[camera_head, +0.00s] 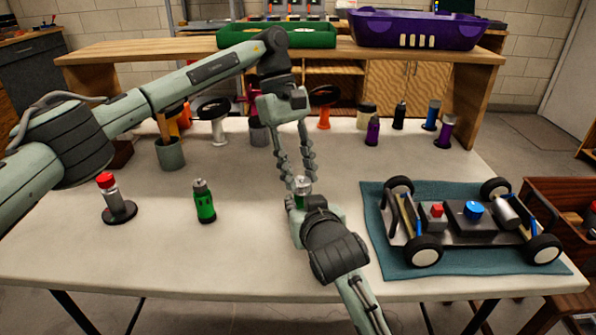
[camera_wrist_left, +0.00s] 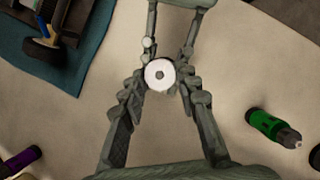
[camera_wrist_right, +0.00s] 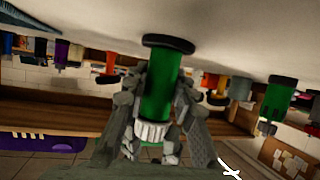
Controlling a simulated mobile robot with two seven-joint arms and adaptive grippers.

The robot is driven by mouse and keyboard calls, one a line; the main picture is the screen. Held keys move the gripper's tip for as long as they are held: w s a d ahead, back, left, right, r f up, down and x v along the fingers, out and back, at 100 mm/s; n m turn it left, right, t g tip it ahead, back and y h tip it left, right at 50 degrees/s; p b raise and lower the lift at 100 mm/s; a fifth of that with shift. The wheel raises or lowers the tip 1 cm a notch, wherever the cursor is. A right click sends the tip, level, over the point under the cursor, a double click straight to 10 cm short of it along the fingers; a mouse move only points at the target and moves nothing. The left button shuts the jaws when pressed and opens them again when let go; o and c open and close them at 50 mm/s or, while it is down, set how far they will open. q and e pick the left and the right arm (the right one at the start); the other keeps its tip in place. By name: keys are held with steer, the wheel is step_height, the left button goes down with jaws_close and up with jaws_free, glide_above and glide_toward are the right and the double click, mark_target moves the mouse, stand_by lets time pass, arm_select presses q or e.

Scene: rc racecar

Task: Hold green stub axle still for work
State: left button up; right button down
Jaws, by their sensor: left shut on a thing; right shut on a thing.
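The green stub axle (camera_wrist_right: 167,85) stands upright on the table, a green cylinder with a black flange and a pale ribbed end; the right wrist view shows it upside down. My right gripper (camera_wrist_right: 158,105) is shut around its body from the side. My left gripper (camera_head: 299,180) reaches down from above, its fingers closed on the axle's top. In the left wrist view the pale round top (camera_wrist_left: 160,74) with a dark centre sits between the fingers. In the head view the grippers hide most of the axle. My right gripper (camera_head: 301,205) is low at the table there.
A second green part (camera_head: 204,203) and a red-topped part (camera_head: 112,198) stand to the left. The racecar chassis (camera_head: 465,222) rests on a teal mat (camera_head: 395,262) at the right. Several coloured parts line the table's back. A green tray (camera_head: 278,36) and purple tray (camera_head: 415,28) sit behind.

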arm_select(q)
steer(key=m, duration=0.1)
steer(key=m+y, duration=0.1)
steer(key=m, duration=0.1)
steer(key=shift+w+d+m+g, duration=0.15)
steer(key=shift+m+g, duration=0.15)
steer(key=m+y, duration=0.1)
steer(key=m, duration=0.2)
steer(key=shift+d+m+y, duration=0.1)
steer(key=shift+m+y, duration=0.2)
steer(key=shift+y, duration=0.1)
steer(key=m, duration=0.2)
steer(key=m+y, duration=0.1)
steer(key=m, duration=0.1)
steer(key=m+y, duration=0.1)
steer(key=m, duration=0.1)
steer(key=shift+d, duration=0.25)
steer(key=shift+m, duration=0.3)
steer(key=o, duration=1.2)
steer(key=shift+c, duration=0.2)
